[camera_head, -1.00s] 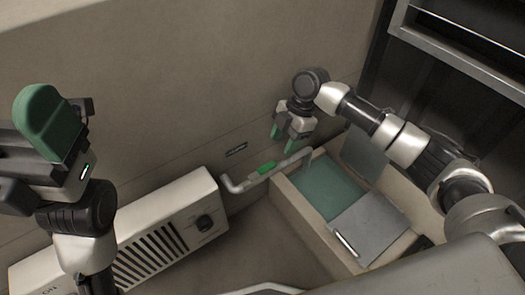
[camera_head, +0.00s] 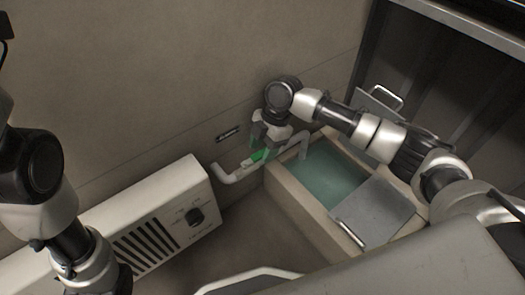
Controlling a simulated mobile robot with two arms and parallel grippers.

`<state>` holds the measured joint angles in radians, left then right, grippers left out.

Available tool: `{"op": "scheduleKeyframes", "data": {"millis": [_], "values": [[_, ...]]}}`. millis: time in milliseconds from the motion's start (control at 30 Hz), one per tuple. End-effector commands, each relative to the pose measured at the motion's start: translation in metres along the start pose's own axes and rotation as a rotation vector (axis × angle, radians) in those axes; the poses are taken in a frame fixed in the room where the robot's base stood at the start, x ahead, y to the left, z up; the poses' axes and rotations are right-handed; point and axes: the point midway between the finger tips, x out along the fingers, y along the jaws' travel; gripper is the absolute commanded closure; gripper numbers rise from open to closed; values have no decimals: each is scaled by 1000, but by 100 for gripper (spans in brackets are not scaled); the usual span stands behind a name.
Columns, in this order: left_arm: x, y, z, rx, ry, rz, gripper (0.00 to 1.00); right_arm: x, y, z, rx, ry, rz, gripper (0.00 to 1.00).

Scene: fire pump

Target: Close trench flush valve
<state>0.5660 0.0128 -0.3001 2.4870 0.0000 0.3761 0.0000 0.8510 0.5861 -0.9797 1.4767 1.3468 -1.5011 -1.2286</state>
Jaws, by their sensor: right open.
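A white pipe (camera_head: 229,177) runs along the wall and bends down over a trench basin with greenish water (camera_head: 331,177). A green valve lever (camera_head: 258,156) lies along the pipe. My right gripper (camera_head: 266,144) is open at the lever, its fingers pointing down and partly covering the lever and pipe. I cannot tell whether the fingers touch the lever. My left arm shows at the left edge, but its gripper is out of view.
A white heater box (camera_head: 150,215) with a dial stands against the wall on the left. A grey lid (camera_head: 378,210) covers the near part of the basin, and a raised lid (camera_head: 372,107) with a handle stands behind. Dark panels (camera_head: 445,90) fill the right.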

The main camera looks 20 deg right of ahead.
Motion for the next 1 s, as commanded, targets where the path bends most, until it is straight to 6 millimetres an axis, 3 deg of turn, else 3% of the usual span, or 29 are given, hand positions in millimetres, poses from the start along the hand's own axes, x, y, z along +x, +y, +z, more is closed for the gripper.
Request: {"op": "scheduleKeyframes", "data": {"millis": [267, 600, 1000], "values": [[1, 0, -1, 0, 4, 1, 0, 1, 0, 0, 0, 0, 0, 51], [1, 0, -1, 0, 4, 2, 0, 1, 0, 0, 0, 0, -1, 100], [3, -2, 4, -2, -8, -7, 0, -1, -3, -1, 25, 1, 6, 100]]}}
